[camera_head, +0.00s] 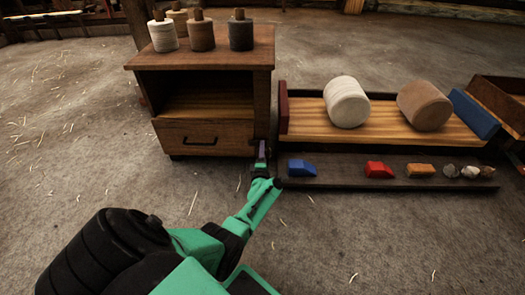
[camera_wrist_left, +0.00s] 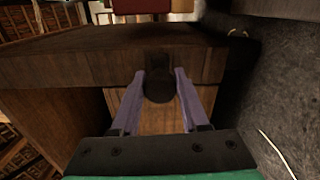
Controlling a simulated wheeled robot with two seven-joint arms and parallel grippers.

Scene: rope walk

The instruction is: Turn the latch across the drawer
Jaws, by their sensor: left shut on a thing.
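The drawer (camera_head: 207,137) is closed in the lower part of a small wooden cabinet (camera_head: 262,88), with a dark handle on its front. My left gripper (camera_head: 261,158) is at the cabinet's lower right front corner, beside the drawer. In the left wrist view, its two purple fingers (camera_wrist_left: 162,88) are shut on a dark, round-ended piece, which looks like the latch (camera_wrist_left: 158,86), against the dark wooden edge. In the head view the gripper mostly hides the latch, so its angle to the drawer is unclear. My right gripper is not in view.
Several spools, including a dark one (camera_head: 241,35), stand on the cabinet top. To the right, a wooden tray (camera_head: 300,110) holds two large rolls. In front of it, a dark board (camera_head: 330,178) carries small coloured blocks and stones. The floor left is clear.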

